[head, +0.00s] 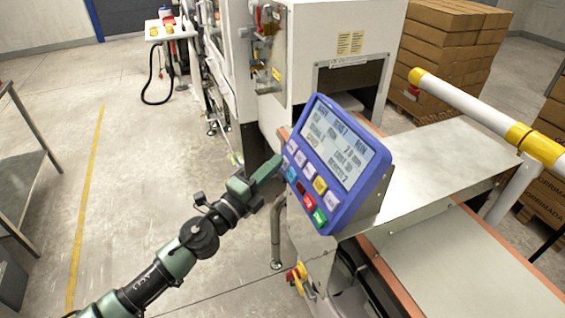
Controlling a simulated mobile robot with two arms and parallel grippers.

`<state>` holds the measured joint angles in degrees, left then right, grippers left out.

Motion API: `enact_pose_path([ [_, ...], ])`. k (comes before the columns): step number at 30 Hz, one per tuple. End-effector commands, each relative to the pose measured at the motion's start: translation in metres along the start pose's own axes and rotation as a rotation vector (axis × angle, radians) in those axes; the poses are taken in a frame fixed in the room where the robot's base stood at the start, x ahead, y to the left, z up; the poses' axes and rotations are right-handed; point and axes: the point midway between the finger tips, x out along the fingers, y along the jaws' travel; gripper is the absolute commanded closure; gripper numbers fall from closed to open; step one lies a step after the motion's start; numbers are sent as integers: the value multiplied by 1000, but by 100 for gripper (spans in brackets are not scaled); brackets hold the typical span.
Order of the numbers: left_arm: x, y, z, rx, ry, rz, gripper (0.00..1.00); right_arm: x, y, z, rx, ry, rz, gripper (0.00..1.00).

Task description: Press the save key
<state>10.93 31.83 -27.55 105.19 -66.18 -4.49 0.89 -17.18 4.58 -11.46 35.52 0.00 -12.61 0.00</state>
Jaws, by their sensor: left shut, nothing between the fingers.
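The blue control panel (338,162) is tilted up on the checkweigher, with a lit grey screen (340,143) of dark text. Below the screen are two rows of keys, among them a yellow key (320,185), a red key (309,201) and a green key (319,216). The key labels are too small to read, so I cannot tell which is the save key. My left gripper (274,167) is shut and empty, its tip close to the panel's left edge near the lower key row. I cannot tell whether it touches. My right gripper is not in view.
The conveyor belt (480,262) and a metal plate (437,168) lie right of the panel. A white and yellow rail (480,112) crosses at the right. Stacked cartons (450,50) stand behind. The floor left of my arm is open, up to a metal table (25,165).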

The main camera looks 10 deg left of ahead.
Motion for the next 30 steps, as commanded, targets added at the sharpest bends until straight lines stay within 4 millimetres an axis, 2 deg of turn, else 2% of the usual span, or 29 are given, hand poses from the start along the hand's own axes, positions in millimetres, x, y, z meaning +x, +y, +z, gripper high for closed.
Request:
enact_pose_path([
  [12,-11,-8,7,1,1,1,100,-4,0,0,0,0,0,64],
  [23,-13,-9,9,0,0,0,100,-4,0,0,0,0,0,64],
  [30,-28,-20,20,2,1,2,100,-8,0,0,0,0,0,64],
])
